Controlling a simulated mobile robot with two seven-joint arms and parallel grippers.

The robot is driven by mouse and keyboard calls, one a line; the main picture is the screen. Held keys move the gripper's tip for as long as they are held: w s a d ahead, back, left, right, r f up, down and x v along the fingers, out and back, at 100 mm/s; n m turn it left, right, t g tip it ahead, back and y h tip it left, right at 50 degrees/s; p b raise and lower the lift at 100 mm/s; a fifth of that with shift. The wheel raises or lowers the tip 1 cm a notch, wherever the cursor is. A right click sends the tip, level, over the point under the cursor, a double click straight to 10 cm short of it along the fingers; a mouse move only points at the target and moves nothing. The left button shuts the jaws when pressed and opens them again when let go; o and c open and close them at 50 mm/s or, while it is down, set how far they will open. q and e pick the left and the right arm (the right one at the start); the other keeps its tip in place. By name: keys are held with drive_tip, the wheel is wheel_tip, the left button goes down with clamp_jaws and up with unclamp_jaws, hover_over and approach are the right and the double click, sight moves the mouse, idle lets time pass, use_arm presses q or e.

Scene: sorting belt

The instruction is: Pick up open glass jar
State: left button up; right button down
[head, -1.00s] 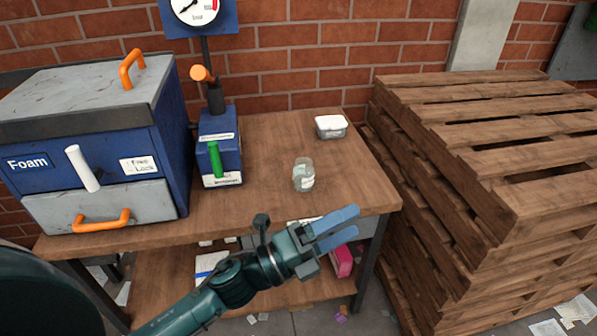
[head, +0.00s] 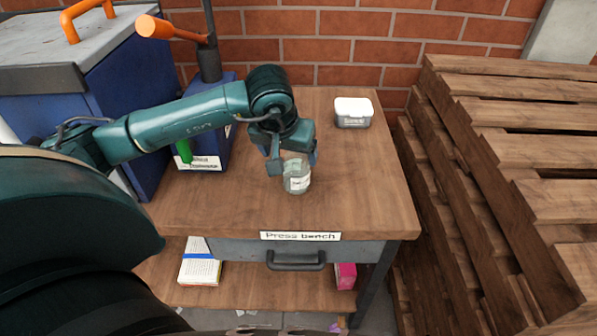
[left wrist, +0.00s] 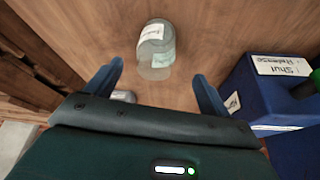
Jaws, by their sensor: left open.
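An open glass jar (head: 297,178) with a white label stands on the wooden press bench (head: 230,215). In the left wrist view the jar (left wrist: 156,48) shows ahead of the fingertips, roughly centred between the two fingers. The fingers of my left gripper (left wrist: 162,78) are spread with nothing held. I cannot tell whether a finger touches the jar. My right gripper is not in view.
A tub with a white lid (head: 353,112) stands at the bench's back right. A blue press unit (head: 217,140) with a green handle is left of the jar. Wooden pallets (head: 510,150) stack to the right. The bench front is clear.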

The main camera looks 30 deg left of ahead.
sight(296, 168)
use_arm(q)
drive_tip(key=x, duration=0.8)
drive_tip(key=shift+w+d+f, duration=0.25)
drive_tip(key=shift+w+f, duration=0.05)
drive_tip(key=shift+w, duration=0.05)
drive_tip(key=shift+c, duration=0.4)
drive_tip(key=c, duration=1)
drive_tip(key=shift+r, duration=0.1)
drive_tip(key=shift+c, duration=0.7)
